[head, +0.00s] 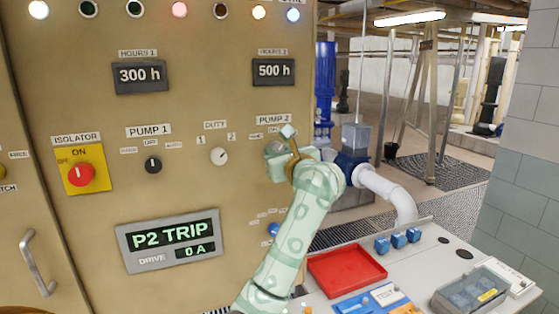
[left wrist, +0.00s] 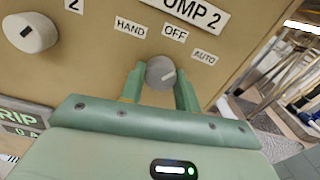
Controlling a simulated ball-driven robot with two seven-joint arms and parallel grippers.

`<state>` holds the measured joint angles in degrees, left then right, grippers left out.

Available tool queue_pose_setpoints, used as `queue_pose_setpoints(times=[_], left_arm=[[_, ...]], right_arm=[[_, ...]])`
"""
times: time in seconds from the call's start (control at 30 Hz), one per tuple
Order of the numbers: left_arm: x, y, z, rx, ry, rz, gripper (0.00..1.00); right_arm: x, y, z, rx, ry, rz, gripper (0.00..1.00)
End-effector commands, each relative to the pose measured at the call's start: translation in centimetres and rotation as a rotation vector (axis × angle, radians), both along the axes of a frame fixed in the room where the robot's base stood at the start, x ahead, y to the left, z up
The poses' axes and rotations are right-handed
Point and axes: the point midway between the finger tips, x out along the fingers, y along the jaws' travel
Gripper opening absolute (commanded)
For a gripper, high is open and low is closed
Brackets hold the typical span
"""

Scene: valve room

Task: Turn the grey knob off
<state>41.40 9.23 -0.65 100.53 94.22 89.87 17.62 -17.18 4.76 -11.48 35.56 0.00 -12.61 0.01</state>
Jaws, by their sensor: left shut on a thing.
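The grey knob (left wrist: 160,72) sits under the PUMP 2 label on the tan panel in the left wrist view. My left gripper (left wrist: 160,85) is shut on the knob, with one green finger on each side. In the head view my left gripper (head: 280,147) is at the panel below the PUMP 2 label (head: 273,120) and hides the knob. My right gripper is not in view.
A black PUMP 1 knob (head: 153,165), a white DUTY knob (head: 219,156) and a red isolator (head: 81,174) are to the left. The display (head: 170,240) reads P2 TRIP, 0 A. A red tray (head: 346,270) and blue switches lie on the desk at lower right.

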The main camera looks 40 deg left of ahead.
Motion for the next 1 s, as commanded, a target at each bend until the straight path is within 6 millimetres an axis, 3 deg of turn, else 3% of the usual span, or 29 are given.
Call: queue_pose_setpoints(times=[0.1,0.5,0.7,1.0], left_arm=[[0.1,0.0,-0.7,-0.042,-0.082,-0.001,0.09],[0.1,-0.1,-0.6,-0.195,-0.374,-0.001,0.09],[0.2,-0.1,-0.5,-0.252,-0.481,0.0,0.09],[0.1,0.0,-0.2,-0.295,-0.564,0.001,0.09]], right_arm=[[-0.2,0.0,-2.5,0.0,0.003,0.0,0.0],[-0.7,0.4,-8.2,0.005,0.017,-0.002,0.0],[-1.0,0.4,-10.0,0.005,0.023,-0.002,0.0],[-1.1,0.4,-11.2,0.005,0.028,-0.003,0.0]])
